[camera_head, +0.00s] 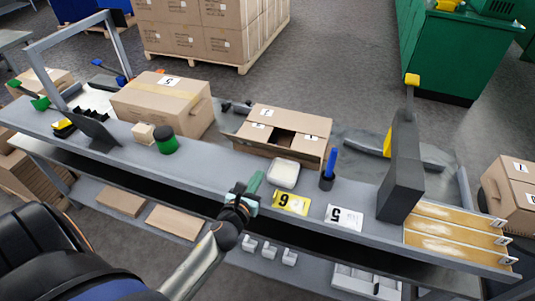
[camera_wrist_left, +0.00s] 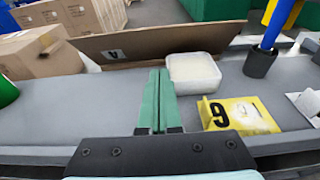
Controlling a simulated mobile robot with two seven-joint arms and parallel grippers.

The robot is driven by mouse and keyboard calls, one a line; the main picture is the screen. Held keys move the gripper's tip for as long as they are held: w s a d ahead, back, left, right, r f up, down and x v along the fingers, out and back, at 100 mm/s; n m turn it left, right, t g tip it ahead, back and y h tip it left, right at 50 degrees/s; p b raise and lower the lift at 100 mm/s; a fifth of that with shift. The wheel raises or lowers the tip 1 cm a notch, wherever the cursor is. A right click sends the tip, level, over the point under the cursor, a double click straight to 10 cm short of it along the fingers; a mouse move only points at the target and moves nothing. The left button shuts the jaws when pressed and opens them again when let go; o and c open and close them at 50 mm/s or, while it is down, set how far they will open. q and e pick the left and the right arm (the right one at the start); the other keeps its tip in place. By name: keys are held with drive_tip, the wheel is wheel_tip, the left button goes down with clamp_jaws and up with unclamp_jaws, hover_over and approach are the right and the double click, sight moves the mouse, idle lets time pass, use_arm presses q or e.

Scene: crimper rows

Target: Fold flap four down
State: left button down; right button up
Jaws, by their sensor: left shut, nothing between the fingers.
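An open cardboard box (camera_head: 318,126) sits on the far side of the grey bench. Its far flap and two side flaps, with white number labels, lie folded inward, with a dark gap showing between them. The near flap is a long brown panel (camera_wrist_left: 165,42) across the left wrist view; its label looks like a 4. It stands out at the box's near side, not covering the gap. My left gripper (camera_head: 256,180) is shut and empty over the bench, on the near side of the box; its green fingers (camera_wrist_left: 155,72) point toward the flap. Contact is unclear. My right gripper is out of view.
A dark cup with a blue marker (camera_head: 328,176) is further right. A closed carton (camera_head: 163,103) and green jar (camera_head: 166,142) are left.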

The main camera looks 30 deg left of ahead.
sight(272, 147)
use_arm(q)
drive_tip(key=x, duration=0.5)
drive_tip(key=shift+w+a+r+p, duration=0.2)
drive_tip(key=shift+w+r, duration=0.15)
drive_tip(key=shift+w, duration=0.25)
drive_tip(key=shift+w+a+r+p, duration=0.15)
drive_tip(key=shift+w+r, duration=0.2)
drive_tip(key=shift+w, duration=0.25)
drive_tip(key=shift+w+a+r+p, duration=0.2)
drive_tip(key=shift+w+r, duration=0.15)
drive_tip(key=shift+w, duration=0.2)
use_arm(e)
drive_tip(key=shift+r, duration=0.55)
use_arm(q)
drive_tip(key=shift+w+r, duration=0.1)
drive_tip(key=shift+w, duration=0.05)
